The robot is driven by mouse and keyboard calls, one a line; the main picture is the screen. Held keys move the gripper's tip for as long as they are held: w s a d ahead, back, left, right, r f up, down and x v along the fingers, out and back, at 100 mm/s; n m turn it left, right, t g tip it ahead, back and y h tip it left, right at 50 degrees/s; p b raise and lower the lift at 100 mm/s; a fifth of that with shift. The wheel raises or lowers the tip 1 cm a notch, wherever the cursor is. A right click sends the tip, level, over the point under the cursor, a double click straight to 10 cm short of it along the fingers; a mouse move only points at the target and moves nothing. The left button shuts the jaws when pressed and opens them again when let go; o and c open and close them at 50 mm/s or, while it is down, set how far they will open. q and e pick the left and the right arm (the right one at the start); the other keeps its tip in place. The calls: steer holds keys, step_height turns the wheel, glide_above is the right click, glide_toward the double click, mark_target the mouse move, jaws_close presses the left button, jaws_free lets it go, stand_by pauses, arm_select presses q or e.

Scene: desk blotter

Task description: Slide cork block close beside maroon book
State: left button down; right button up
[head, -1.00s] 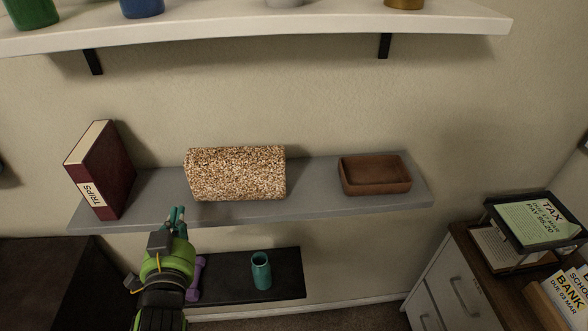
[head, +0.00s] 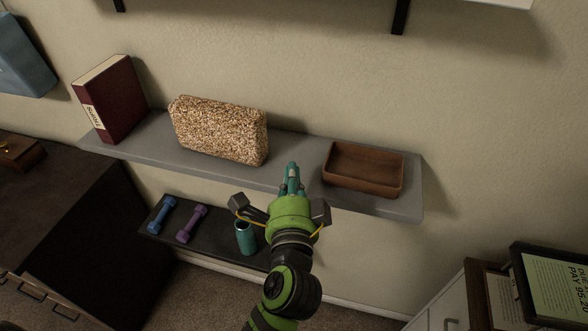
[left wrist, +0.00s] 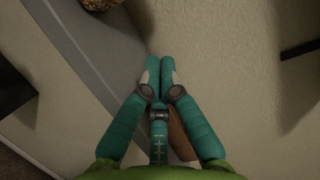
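The cork block (head: 218,130) stands on the grey wall shelf (head: 150,150), right of the maroon book (head: 112,101), with a gap between them. The book stands upright near the shelf's left end. My left gripper (head: 291,168) is to the right of the cork block, between it and the brown tray, apart from the block. In the left wrist view its fingers (left wrist: 160,66) are together with nothing between them. Only a corner of the cork block (left wrist: 99,4) shows at the top of that view. My right gripper is out of view.
The brown tray (head: 362,181) sits on the shelf's right part, close to my gripper; it shows partly behind the fingers in the wrist view. A lower dark shelf holds a blue dumbbell (head: 161,216), a purple dumbbell (head: 191,224) and a teal cup (head: 246,238).

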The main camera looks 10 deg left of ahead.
arm_select(q)
steer(key=p+x, duration=0.1)
steer(key=x, duration=0.2)
steer(key=p+x, duration=0.1)
steer(key=x, duration=0.3)
steer(key=shift+w+d+r, duration=0.1)
steer(key=shift+w+r, duration=0.1)
steer(key=shift+w, duration=0.15)
steer(key=a+p, duration=0.2)
steer(key=a, duration=0.1)
steer(key=shift+a+f, duration=0.1)
steer(key=shift+a, duration=0.1)
steer(key=shift+s+a, duration=0.15)
steer(key=shift+a, duration=0.2)
steer(key=shift+f, duration=0.1)
steer(key=shift+d, duration=0.1)
